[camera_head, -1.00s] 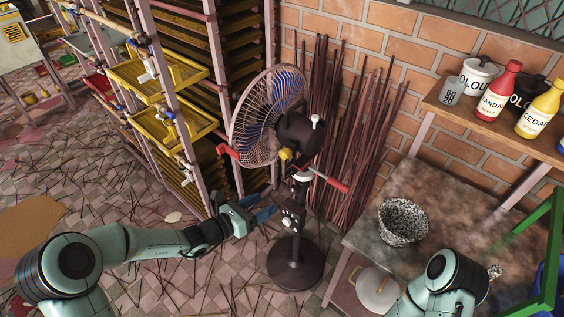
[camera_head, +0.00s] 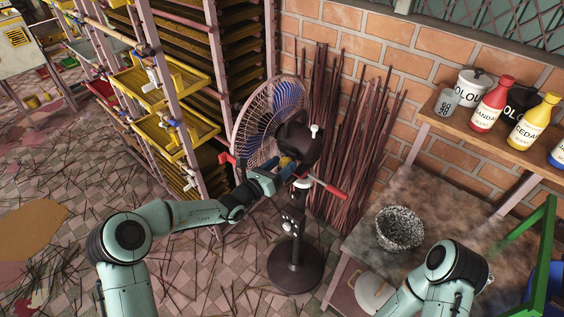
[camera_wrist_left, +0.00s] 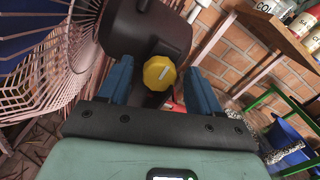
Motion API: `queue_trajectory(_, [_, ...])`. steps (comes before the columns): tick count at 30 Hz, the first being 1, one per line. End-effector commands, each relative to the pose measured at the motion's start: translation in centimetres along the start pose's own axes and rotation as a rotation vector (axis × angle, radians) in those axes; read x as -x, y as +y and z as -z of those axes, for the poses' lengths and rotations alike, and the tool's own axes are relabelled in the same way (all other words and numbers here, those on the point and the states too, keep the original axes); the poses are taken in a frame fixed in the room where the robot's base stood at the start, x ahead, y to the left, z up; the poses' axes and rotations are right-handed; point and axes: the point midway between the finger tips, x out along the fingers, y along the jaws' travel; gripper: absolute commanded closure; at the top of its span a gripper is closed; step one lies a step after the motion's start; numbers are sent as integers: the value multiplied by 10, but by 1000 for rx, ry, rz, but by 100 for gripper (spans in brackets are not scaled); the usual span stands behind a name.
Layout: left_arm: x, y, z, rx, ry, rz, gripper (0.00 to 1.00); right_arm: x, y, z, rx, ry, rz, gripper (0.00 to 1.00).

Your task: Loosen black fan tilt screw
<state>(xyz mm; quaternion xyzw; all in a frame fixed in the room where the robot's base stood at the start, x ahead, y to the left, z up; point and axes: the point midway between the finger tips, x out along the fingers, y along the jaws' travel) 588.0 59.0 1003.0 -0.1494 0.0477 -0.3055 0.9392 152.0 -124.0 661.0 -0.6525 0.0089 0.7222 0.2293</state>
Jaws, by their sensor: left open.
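The black fan (camera_head: 298,136) stands on a pole with a round dark base, its wire cage facing left. A yellow knob with a light mark sits under the motor housing at the tilt joint; it shows in the left wrist view (camera_wrist_left: 160,72) and is partly hidden in the head view (camera_head: 286,163). My left gripper (camera_head: 276,176) is open, with its blue fingers (camera_wrist_left: 158,84) on either side of the knob. I cannot tell whether they touch it. My right arm shows at the lower right, but its gripper is not in view.
A red-ended handle (camera_head: 335,192) sticks out right of the pole. Racks with yellow trays (camera_head: 186,136) stand left of the fan. Bundled sticks (camera_head: 362,140) lean on the brick wall behind. A table with a speckled bowl (camera_head: 400,229) is at the right.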

Motion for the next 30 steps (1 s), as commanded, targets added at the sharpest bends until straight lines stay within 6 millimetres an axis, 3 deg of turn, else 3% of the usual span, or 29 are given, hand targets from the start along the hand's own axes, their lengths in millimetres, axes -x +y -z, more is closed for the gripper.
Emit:
queue_trajectory(11, [-7, 1, 2, -1, 3, -1, 36, 3, -2, 2, 1, 2, 1, 57])
queue_trajectory(17, [-7, 0, 2, -1, 2, -1, 92, 3, -2, 2, 1, 2, 1, 57])
queue_trajectory(30, [-7, 1, 1, 77, 1, -1, 92, 3, -2, 2, 1, 3, 1, 57])
